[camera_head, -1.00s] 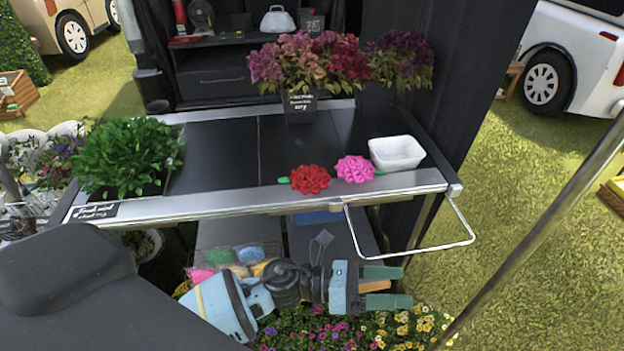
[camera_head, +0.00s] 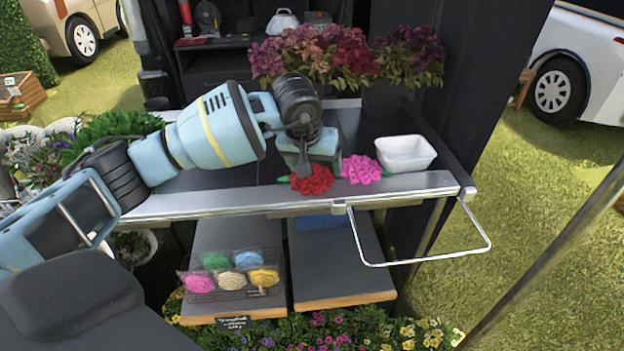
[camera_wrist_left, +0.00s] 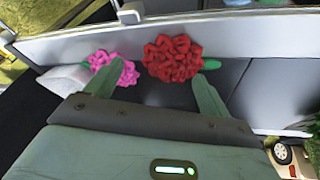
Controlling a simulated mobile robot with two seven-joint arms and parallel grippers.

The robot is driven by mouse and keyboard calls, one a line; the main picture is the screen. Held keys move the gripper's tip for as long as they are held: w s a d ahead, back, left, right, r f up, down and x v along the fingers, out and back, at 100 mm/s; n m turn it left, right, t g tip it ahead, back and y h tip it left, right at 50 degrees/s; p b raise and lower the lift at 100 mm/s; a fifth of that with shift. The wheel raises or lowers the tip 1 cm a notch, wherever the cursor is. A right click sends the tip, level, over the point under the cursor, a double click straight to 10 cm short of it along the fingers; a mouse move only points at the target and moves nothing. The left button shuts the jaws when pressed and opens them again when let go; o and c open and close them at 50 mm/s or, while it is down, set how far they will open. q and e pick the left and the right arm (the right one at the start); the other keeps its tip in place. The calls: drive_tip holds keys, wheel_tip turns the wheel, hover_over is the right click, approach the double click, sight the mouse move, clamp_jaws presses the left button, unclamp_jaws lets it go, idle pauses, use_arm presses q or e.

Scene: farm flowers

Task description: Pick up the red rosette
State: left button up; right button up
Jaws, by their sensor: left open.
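The red rosette (camera_head: 314,181) lies on the front part of the dark tabletop, near the metal front rail. My left gripper (camera_head: 305,166) is over it, pointing down, and hides its back part. In the left wrist view the gripper (camera_wrist_left: 162,80) is open, its two green fingers apart. The red rosette (camera_wrist_left: 172,57) shows whole just beyond the gap between the fingertips, nearer the right finger. Nothing is held. My right gripper is not in view.
A pink rosette (camera_head: 361,169) lies just right of the red one, and the left finger partly covers it in the wrist view (camera_wrist_left: 100,63). A white bowl (camera_head: 405,154) stands farther right. Potted flowers (camera_head: 310,55) stand at the back; a leafy plant (camera_head: 112,130) is at left.

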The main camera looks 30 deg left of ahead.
sight(320, 179)
use_arm(q)
drive_tip(key=shift+w+a+f+y, duration=0.25)
drive_tip(key=shift+w+a, duration=0.15)
drive_tip(key=shift+a, duration=0.15)
drive_tip(key=shift+w+a+f+y, duration=0.2)
drive_tip(key=shift+w+a, duration=0.15)
drive_tip(key=shift+a, duration=0.2)
drive_tip(key=shift+x, duration=2.7)
drive_tip(key=shift+w+a+r, duration=0.1)
drive_tip(key=shift+a, duration=0.05)
drive_tip(key=c, duration=1.1)
